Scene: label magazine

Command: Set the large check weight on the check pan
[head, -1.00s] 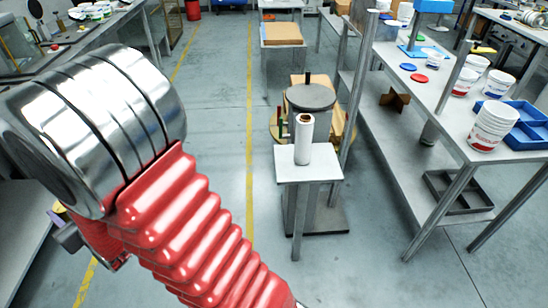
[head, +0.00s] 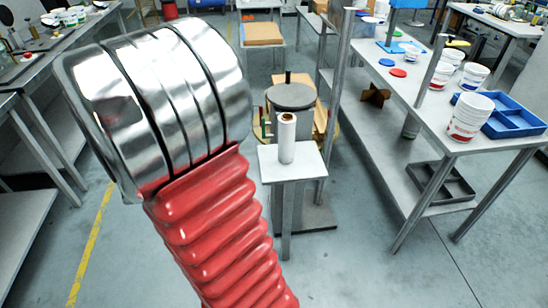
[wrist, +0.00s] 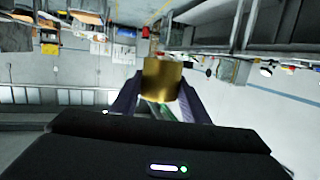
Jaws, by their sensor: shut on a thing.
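The large check weight (wrist: 162,79) shows as a brass-coloured block in the wrist view. My gripper (wrist: 160,100) is shut on it, with one dark finger on each side. The weight is held up in the air, with the room blurred behind it. In the head view my gripper and the weight are hidden behind my red and chrome arm. I cannot make out the check pan for certain in either view.
A small stand (head: 293,160) with a white roll (head: 287,138) is right of my arm. A round dark-topped pedestal (head: 290,97) stands behind it. A long bench (head: 425,105) with tubs and a blue tray (head: 515,117) is at right. Benches line the left; floor between is open.

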